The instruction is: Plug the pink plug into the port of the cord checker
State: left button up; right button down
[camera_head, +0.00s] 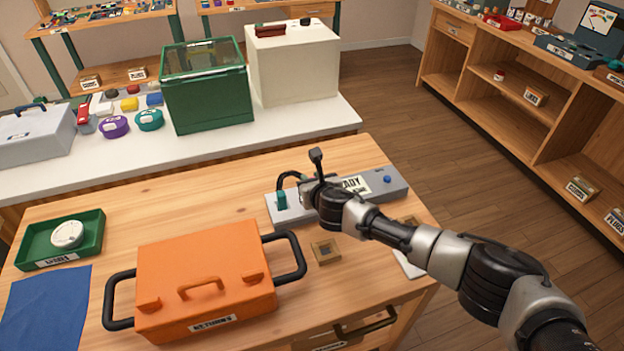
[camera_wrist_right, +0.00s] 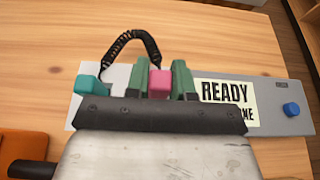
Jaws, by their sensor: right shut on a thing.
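The cord checker (camera_head: 397,183) is a long grey box with a READY label and a blue knob near the table's back right edge; it also shows in the right wrist view (camera_wrist_right: 270,84). My right gripper (camera_wrist_right: 160,79) is over its left part, with green fingers shut on the pink plug (camera_wrist_right: 160,83). A black coiled cord (camera_wrist_right: 128,38) arches from a teal plug (camera_wrist_right: 91,86) at the checker's left end toward the pink plug. The teal plug also shows in the head view (camera_head: 281,200). The port is not visible, and I cannot tell whether the pink plug touches the checker. My left gripper is out of view.
An orange case (camera_head: 205,268) with black side handles stands at the table's front. A small wooden block (camera_head: 325,252) lies right of it. A green tray (camera_head: 88,240) with a white round item and a blue cloth (camera_head: 45,305) are at left. Bare tabletop lies behind the case.

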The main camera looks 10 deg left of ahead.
dwell(1.0)
jog(key=shift+p, duration=1)
dwell(1.5)
jog(key=shift+f+b, duration=1)
jog(key=shift+f, duration=0.2)
jog(key=shift+r, duration=0.1)
jog(key=c, duration=1.4)
grip_release()
jog(key=shift+o, duration=0.7)
jog(key=o, duration=0.5)
jog(key=shift+d, duration=0.1)
